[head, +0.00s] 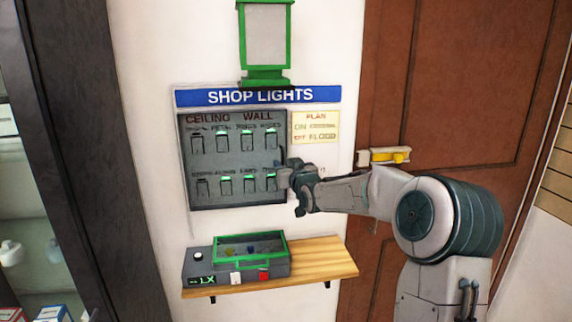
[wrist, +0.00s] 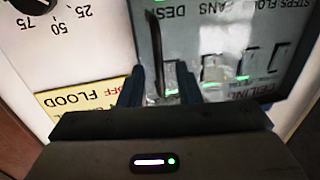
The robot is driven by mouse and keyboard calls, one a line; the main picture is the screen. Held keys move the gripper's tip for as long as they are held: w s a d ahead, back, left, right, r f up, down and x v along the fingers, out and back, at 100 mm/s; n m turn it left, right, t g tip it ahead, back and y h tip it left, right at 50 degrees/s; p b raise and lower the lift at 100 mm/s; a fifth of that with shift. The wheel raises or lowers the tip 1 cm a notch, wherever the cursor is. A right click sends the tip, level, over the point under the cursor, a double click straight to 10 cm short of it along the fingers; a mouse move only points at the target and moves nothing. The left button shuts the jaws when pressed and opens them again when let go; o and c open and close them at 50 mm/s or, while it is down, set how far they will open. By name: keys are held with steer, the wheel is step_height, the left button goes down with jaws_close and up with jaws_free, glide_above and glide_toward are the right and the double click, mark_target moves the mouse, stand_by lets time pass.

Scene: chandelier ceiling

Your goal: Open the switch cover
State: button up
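The grey switch panel (head: 233,168) hangs on the wall under a blue SHOP LIGHTS sign. It has two rows of switches, several with green lights. A separate cover is hard to make out; faint lines around the panel may be a clear one. My gripper (head: 290,178) is at the panel's right edge. In the wrist view my gripper (wrist: 159,72) has its two dark fingers apart. A dark upright bar (wrist: 156,45), perhaps a handle, shows between them at the edge of the panel (wrist: 215,40). I cannot tell whether the fingers touch it.
A yellow plan card (head: 315,127) is right of the panel. A green lantern (head: 265,40) hangs above. Below, a wooden shelf (head: 325,262) holds a grey box with a green-framed lid (head: 250,247). A brown door (head: 450,80) with a yellow latch (head: 390,156) is at right.

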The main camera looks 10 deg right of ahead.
steer(key=shift+c, duration=0.3)
jaws_close()
